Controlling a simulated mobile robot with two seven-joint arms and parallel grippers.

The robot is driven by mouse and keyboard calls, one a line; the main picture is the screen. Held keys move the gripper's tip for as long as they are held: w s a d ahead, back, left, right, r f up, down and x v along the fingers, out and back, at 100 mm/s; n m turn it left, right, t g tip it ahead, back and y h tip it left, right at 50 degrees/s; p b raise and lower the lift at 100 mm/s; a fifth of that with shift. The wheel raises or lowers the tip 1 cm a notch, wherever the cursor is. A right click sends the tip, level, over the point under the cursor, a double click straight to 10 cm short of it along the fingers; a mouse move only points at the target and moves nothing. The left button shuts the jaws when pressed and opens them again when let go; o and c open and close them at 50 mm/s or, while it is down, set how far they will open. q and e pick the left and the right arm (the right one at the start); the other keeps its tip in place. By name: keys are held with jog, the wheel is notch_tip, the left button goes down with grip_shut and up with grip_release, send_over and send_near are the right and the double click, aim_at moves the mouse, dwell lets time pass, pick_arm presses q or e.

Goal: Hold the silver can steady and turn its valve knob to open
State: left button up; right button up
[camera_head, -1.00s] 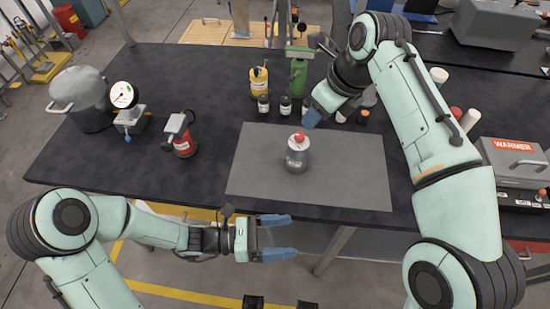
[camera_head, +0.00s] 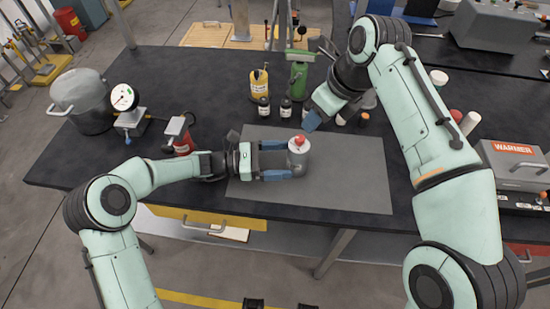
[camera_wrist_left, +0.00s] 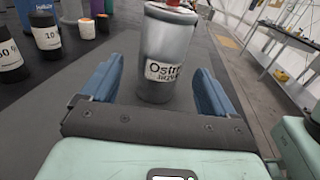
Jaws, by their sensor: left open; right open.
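The silver can (camera_head: 298,160) stands upright on the grey mat (camera_head: 350,180), with a red valve knob (camera_head: 300,140) on top. In the left wrist view the can (camera_wrist_left: 160,45) shows a white label, and its knob is mostly cut off at the top edge. My left gripper (camera_head: 276,160) is open, its blue fingers pointing right at the can's left side. In the wrist view the can stands ahead, between the lines of the two fingers; I cannot tell whether they touch it. My right gripper (camera_head: 312,121) is above and right of the knob, apart from it, its fingers partly overlapping in view.
Several small dark bottles (camera_head: 264,108), a yellow bottle (camera_head: 259,84) and a green bottle (camera_head: 298,80) stand behind the mat. A red canister (camera_head: 183,144), a gauge (camera_head: 124,98) and a pot (camera_head: 82,105) are at left. The mat's right part is clear.

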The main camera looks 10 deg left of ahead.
aim_at(303, 158)
pick_arm(q)
jog(key=shift+w+d, duration=0.2)
jog(key=shift+d, duration=0.85)
jog(key=shift+w+d, duration=0.2)
jog(key=shift+d, duration=0.8)
jog(key=shift+w+d, duration=0.2)
jog(key=shift+d, duration=0.85)
